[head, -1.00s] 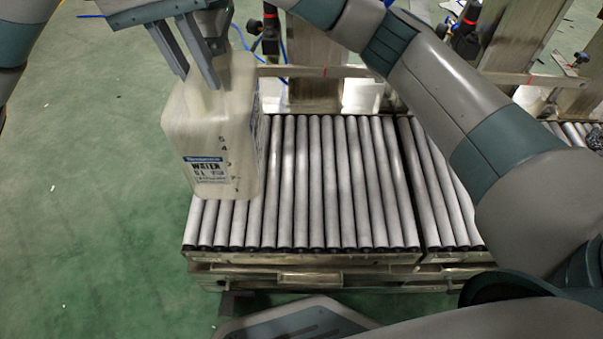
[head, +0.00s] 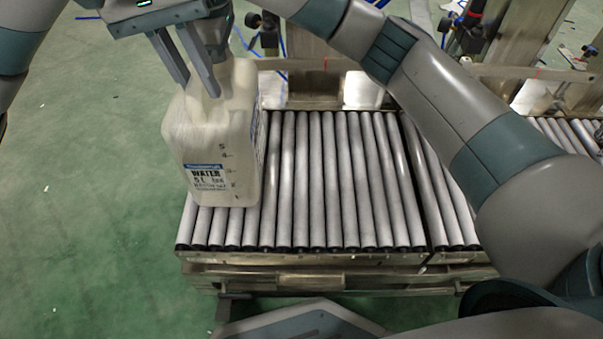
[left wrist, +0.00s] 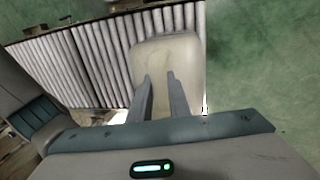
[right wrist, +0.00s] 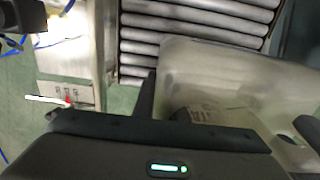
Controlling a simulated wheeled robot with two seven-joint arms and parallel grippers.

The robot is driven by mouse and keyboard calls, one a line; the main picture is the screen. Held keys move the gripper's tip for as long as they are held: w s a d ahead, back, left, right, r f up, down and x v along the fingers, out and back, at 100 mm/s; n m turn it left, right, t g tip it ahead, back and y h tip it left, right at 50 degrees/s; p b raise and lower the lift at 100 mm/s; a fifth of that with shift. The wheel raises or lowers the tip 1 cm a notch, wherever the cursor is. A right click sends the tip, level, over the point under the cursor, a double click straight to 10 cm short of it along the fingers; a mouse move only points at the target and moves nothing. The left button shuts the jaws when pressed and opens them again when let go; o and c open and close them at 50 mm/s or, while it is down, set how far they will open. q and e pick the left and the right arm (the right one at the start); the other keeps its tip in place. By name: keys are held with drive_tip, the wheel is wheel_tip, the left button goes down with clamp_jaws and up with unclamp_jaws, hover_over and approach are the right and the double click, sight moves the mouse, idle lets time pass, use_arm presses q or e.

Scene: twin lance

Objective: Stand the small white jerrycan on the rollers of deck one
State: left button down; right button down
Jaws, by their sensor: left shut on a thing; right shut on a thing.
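The white translucent jerrycan (head: 215,130), with a blue-banded WATER 5 L label, is upright over the left end of the roller deck (head: 335,185). Its base is on or just above the rollers; I cannot tell which. My left gripper (head: 192,85) is shut on its top. The left wrist view also shows the can (left wrist: 180,60) between that gripper's fingers (left wrist: 157,80).
A metal post (head: 315,60) and a crossbar stand behind the deck. My right arm crosses above the deck's right part. Another roller section (head: 575,132) lies at far right. The middle rollers are bare, and green floor (head: 80,200) is open on the left.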

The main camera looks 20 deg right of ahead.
use_arm(q)
drive_tip(key=shift+w+f, duration=0.1)
drive_tip(key=shift+f, duration=0.25)
use_arm(e)
drive_tip(key=shift+a+f, duration=0.1)
drive_tip(key=shift+f, duration=0.25)
use_arm(q)
drive_tip(key=c, duration=2.1)
unclamp_jaws()
drive_tip(key=shift+f, duration=0.1)
use_arm(e)
drive_tip(key=c, duration=2.2)
unclamp_jaws()
drive_tip(key=shift+f, duration=0.1)
use_arm(q)
drive_tip(key=o, duration=0.4)
use_arm(e)
drive_tip(key=o, duration=0.4)
use_arm(q)
drive_tip(key=shift+o, duration=0.2)
wheel_tip(320, 180, up, 12)
drive_tip(key=a, duration=0.2)
drive_tip(key=shift+w, duration=0.3)
drive_tip(key=shift+a, duration=0.1)
use_arm(e)
drive_tip(key=shift+r, duration=0.2)
wheel_tip(320, 180, up, 12)
drive_tip(key=shift+f, duration=0.1)
